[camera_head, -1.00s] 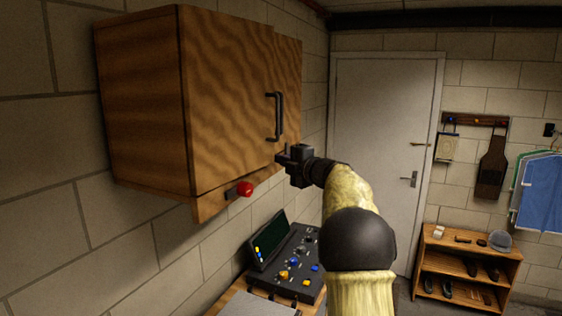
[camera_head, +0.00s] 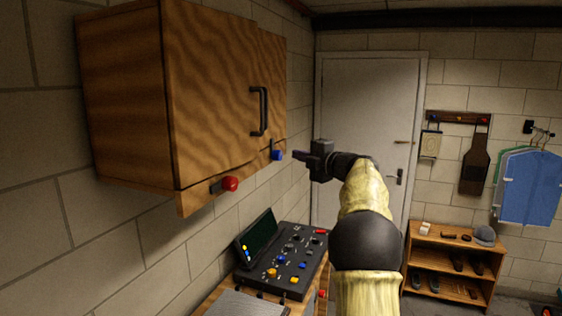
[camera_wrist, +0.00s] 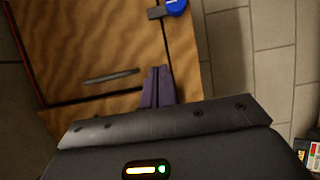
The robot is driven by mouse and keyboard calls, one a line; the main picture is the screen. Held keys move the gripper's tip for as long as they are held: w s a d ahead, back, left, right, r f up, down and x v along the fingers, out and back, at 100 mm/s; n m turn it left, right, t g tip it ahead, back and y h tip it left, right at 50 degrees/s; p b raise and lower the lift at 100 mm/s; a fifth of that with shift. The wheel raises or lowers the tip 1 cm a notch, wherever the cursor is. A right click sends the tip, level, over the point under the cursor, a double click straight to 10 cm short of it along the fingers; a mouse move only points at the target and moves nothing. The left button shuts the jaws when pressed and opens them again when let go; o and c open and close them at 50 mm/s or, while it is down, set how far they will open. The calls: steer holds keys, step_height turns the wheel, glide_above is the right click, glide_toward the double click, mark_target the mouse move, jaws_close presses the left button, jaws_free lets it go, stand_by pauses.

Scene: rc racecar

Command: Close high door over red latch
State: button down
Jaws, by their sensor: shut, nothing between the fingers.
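The high wooden door (camera_head: 208,95) is the near panel of a wall cabinet, with a dark vertical handle (camera_head: 259,111) near its right edge. Its right edge appears slightly in front of the neighbouring panel (camera_head: 270,95); I cannot tell whether it is fully flush. The red latch (camera_head: 230,184) sits on the strip below this door. My gripper (camera_head: 297,155) is shut and empty, right of and below the handle, apart from it. In the wrist view, my closed fingers (camera_wrist: 158,87) show against the wood beside the handle (camera_wrist: 111,77).
A blue latch (camera_head: 277,155) sits under the farther panel, close to my fingertips in the picture; it also shows in the wrist view (camera_wrist: 175,6). A control console (camera_head: 285,259) stands below the cabinet. A grey room door (camera_head: 366,125) and a shoe shelf (camera_head: 455,262) are behind.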

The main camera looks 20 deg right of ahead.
steer(key=d, duration=0.4)
steer(key=shift+s, duration=0.15)
steer(key=shift+a, duration=0.1)
